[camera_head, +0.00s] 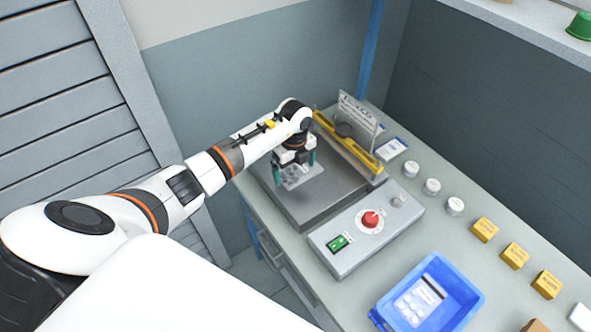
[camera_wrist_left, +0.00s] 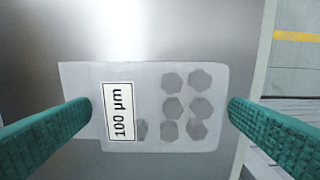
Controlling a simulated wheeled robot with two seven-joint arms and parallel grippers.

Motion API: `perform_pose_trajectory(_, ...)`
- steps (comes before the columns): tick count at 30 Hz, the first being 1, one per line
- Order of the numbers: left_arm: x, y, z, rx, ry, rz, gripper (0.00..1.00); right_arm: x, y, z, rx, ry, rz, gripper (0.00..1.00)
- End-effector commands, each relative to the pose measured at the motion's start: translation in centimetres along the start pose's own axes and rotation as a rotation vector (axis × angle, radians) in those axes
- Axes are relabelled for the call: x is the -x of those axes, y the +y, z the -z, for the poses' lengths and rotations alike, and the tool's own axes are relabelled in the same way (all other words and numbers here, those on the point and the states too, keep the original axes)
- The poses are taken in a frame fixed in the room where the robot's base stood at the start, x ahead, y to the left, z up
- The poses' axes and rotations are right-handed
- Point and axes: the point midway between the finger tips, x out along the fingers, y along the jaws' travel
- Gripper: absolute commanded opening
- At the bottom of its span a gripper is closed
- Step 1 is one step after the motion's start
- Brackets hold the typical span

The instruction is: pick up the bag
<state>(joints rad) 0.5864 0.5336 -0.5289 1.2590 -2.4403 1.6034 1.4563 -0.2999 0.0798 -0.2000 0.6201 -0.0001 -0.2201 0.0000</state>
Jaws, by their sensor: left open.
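A clear bag (camera_head: 300,177) lies on the grey metal plate (camera_head: 330,203) of the bench. In the left wrist view the bag (camera_wrist_left: 190,75) shows a white label (camera_wrist_left: 120,111) reading "100 µm" and several grey hexagonal pieces. My left gripper (camera_head: 294,172) is over the bag. Its green fingers (camera_wrist_left: 160,118) are open, one at the bag's left part and one just past its right end. I cannot tell whether the fingers touch the plate. My right gripper is not in view.
A control box (camera_head: 365,235) with a red knob (camera_head: 370,219) stands in front of the plate. A blue tray (camera_head: 468,283) holds another bag (camera_head: 420,300). A yellow rail (camera_head: 350,146) and a sign (camera_head: 358,112) are behind. Several white jars (camera_head: 432,186) and yellow boxes (camera_head: 514,255) line the right.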

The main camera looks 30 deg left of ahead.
Motion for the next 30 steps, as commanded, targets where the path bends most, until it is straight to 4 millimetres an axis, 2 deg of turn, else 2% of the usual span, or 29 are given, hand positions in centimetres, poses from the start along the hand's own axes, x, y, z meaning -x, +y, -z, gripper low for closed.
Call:
perform_pose_trajectory(8,-0.5,0.0,0.0,-0.001,0.001,-0.001,1.00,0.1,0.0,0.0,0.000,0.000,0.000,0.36)
perform_pose_trajectory(15,-0.5,0.0,0.0,-0.001,0.000,-0.001,0.62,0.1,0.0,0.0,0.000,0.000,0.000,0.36)
perform_pose_trajectory(17,-0.4,0.1,0.0,-0.001,0.001,-0.002,0.58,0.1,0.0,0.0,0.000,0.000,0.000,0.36)
perform_pose_trajectory(24,0.1,0.1,0.1,-0.001,0.002,-0.004,0.58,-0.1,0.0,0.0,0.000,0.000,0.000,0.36)
perform_pose_trajectory(26,0.7,0.1,0.1,-0.001,0.002,-0.005,0.58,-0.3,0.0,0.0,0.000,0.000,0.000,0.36)
perform_pose_trajectory(30,3.3,0.1,0.1,-0.002,0.004,-0.007,0.58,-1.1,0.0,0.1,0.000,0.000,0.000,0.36)
